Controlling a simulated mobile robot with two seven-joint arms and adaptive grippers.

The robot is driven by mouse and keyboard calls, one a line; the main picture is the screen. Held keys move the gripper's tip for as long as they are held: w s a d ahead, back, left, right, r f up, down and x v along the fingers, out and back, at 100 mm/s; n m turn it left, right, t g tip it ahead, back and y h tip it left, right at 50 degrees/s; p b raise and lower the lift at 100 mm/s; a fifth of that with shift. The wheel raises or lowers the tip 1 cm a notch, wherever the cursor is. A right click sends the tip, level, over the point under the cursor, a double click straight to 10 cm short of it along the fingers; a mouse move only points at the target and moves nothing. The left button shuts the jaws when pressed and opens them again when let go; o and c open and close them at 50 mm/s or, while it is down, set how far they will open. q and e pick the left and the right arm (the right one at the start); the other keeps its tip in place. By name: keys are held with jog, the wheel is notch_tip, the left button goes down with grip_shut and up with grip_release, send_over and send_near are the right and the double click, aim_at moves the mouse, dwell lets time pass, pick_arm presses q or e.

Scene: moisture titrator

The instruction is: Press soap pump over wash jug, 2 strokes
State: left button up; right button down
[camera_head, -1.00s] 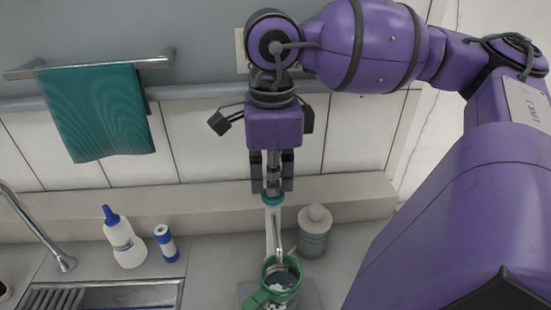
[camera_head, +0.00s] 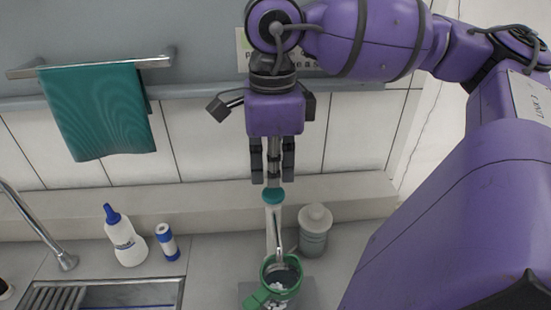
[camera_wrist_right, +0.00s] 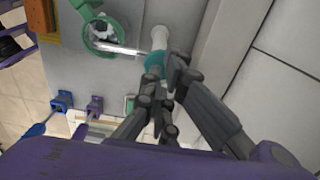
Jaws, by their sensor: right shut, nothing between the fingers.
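The soap pump (camera_head: 273,214) is a slim pale dispenser with a teal top and a metal spout, standing upright behind the wash jug. Its teal top also shows in the right wrist view (camera_wrist_right: 154,66). The wash jug (camera_head: 267,294) is green with a handle at the front left; the spout ends over its opening, and whitish bits show inside. It also shows in the right wrist view (camera_wrist_right: 91,46). My right gripper (camera_head: 273,182) points down just above the teal top, shut and empty; whether it touches the top is unclear. My left gripper is out of view.
A grey-white capped bottle (camera_head: 314,232) stands close to the right of the pump. A white bottle with a blue tip (camera_head: 124,240) and a blue-and-white tube (camera_head: 167,243) stand left, behind the sink (camera_head: 150,293). A wall (camera_head: 215,140) rises behind the counter.

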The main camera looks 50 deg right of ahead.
aim_at(273, 192)
jog(key=shift+f, duration=1.65)
jog(key=shift+r, duration=1.7)
